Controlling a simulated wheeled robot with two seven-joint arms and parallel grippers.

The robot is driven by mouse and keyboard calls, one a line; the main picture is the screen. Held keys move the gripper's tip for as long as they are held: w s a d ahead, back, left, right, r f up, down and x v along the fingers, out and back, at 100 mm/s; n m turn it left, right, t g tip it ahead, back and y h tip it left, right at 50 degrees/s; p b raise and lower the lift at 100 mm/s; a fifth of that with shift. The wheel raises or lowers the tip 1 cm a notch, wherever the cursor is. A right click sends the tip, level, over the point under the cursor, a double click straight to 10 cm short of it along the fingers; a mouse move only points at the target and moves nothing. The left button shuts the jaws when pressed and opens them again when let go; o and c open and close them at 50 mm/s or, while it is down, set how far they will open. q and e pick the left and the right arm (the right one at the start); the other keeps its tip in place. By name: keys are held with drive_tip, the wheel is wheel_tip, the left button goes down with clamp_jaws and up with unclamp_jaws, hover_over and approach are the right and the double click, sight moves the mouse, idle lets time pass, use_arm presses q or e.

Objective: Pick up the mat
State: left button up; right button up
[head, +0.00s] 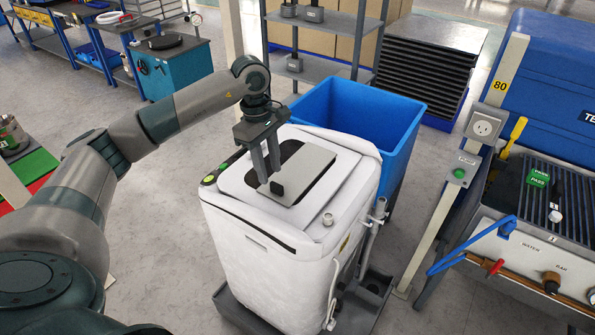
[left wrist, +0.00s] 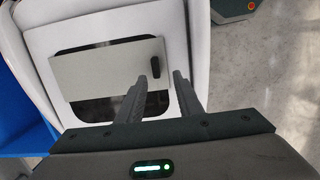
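A flat grey rectangular panel (head: 302,172) with a small black grip (head: 276,188) lies across the dark opening in the top of a white machine (head: 262,262). I cannot tell whether this panel is the mat. The panel also shows in the left wrist view (left wrist: 98,72), with its black grip (left wrist: 156,75) at the right end. My left gripper (head: 267,174) points down over the panel's near left end, close to the black grip. Its fingers (left wrist: 162,78) are apart, and the grip shows in line with the gap; contact cannot be told. My right gripper is not in view.
A blue bin (head: 375,110) stands right behind the machine. A blue bench unit (head: 530,200) with hoses and knobs is at the right. A green flat piece (head: 33,166) lies at the far left. A grey shelf rack (head: 340,25) is behind. Floor left of the machine is clear.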

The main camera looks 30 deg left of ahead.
sight(276, 184)
use_arm(q)
drive_tip(key=shift+w+d+f+p, duration=0.1)
drive_tip(key=shift+d+f+p, duration=0.15)
drive_tip(key=shift+f+p, duration=0.4)
drive_tip(key=f+p, duration=0.2)
drive_tip(key=shift+w+d+f, duration=0.2)
drive_tip(key=shift+d+f, duration=0.1)
drive_tip(key=shift+d, duration=0.1)
drive_tip(key=shift+f, duration=0.6)
clamp_jaws()
